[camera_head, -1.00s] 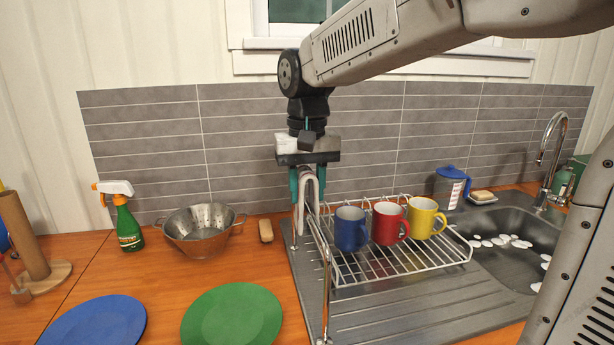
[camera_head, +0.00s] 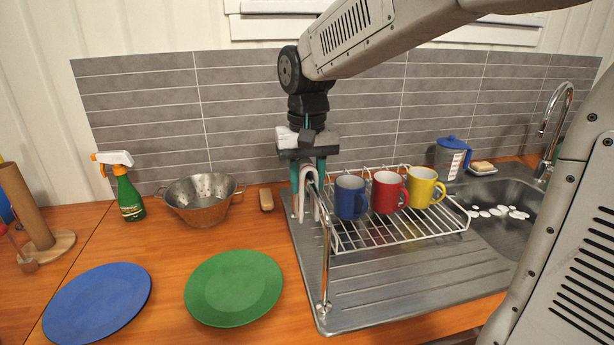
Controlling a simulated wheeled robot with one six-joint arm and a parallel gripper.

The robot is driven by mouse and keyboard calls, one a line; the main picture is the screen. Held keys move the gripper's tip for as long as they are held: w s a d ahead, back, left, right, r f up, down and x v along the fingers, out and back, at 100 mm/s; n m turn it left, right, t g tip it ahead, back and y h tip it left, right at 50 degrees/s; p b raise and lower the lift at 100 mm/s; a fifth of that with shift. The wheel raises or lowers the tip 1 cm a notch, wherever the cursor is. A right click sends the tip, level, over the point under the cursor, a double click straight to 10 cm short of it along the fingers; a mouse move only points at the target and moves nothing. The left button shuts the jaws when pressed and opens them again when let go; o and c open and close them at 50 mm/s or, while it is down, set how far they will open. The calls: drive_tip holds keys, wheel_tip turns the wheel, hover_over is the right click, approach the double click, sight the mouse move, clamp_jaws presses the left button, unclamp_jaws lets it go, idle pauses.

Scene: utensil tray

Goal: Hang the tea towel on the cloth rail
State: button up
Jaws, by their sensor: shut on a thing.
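The tea towel (camera_head: 307,174) is a pale, narrow folded cloth, hanging in an upside-down U below my gripper (camera_head: 308,182). My gripper points down, with its teal fingers on either side of the towel's upper fold, shut on it. The cloth rail (camera_head: 326,262) is a chrome bar on posts along the left edge of the draining board. Its far end meets the towel in the picture, and the towel appears to straddle the bar. The fingers and cloth hide whether the towel rests on it.
A white dish rack (camera_head: 400,232) with blue (camera_head: 350,197), red (camera_head: 388,192) and yellow (camera_head: 425,186) mugs stands close right of the rail. A colander (camera_head: 203,200), sponge (camera_head: 266,199) and green plate (camera_head: 233,287) lie to the left. The tiled wall is behind.

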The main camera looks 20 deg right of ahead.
drive_tip(key=o, duration=1.1)
drive_tip(key=shift+c, duration=0.2)
